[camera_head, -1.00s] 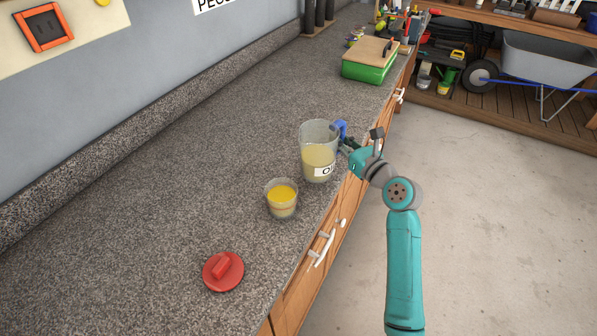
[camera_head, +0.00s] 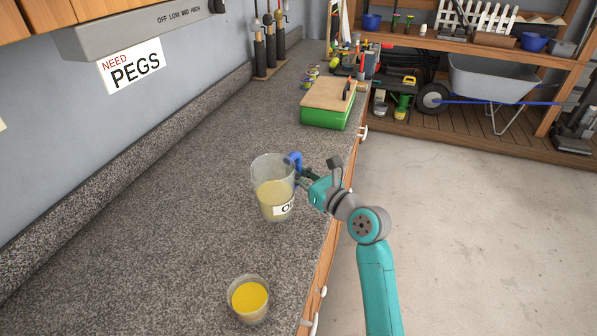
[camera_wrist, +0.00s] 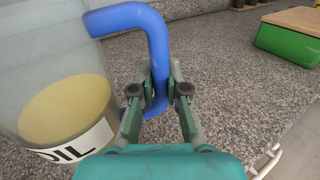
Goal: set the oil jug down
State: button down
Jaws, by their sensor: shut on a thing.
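The oil jug (camera_head: 273,187) is a clear container with a blue handle, pale yellow oil inside and a white label. It stands upright over the grey speckled counter (camera_head: 190,235); I cannot tell whether its base touches it. My gripper (camera_head: 306,178) is at the jug's right side, shut on the blue handle. In the wrist view the fingers (camera_wrist: 158,95) close on the lower part of the handle, and the jug (camera_wrist: 55,80) fills the left side. The jug's base is cut off there.
A glass with yellow liquid (camera_head: 249,300) stands on the counter near the front. A green box with a wooden lid (camera_head: 326,115) stands farther back. Several tools and small cans lie beyond it. The counter left of the jug is clear.

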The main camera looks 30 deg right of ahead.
jog(key=shift+f, duration=2.4)
jog(key=shift+f, duration=0.1)
jog(key=shift+f, duration=0.65)
jog(key=shift+f, duration=0.3)
jog(key=c, duration=1.1)
grip_release()
jog(key=shift+f, duration=0.1)
jog(key=shift+c, duration=0.3)
jog(key=c, duration=0.3)
jog(key=shift+c, duration=0.2)
